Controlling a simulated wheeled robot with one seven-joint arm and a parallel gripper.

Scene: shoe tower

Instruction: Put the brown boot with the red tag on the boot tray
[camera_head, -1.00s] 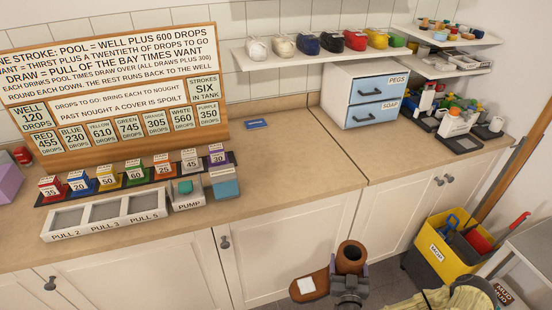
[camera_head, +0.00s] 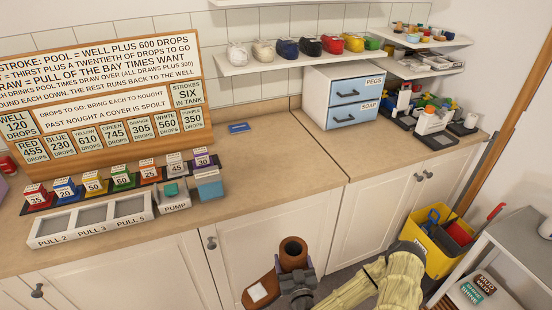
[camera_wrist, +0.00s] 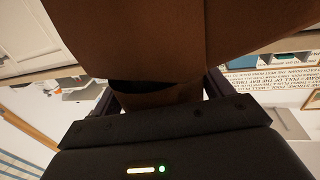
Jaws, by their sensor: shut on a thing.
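The brown boot (camera_head: 292,252) is at the bottom centre of the head view, in front of the white cabinet doors. A white patch or tag (camera_head: 257,291) shows on its foot part; I see no red tag from here. My gripper (camera_head: 296,274) is shut on the boot, its fingers either side of the shaft. In the wrist view the boot's brown side (camera_wrist: 130,40) fills the upper middle, between the gripper's dark fingers (camera_wrist: 160,98). I cannot make out the boot tray in these views.
The counter (camera_head: 270,165) carries labelled blocks, a drawer unit (camera_head: 340,97) and a sloped sign board (camera_head: 95,100). A yellow bin (camera_head: 437,243) with tools stands at the right.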

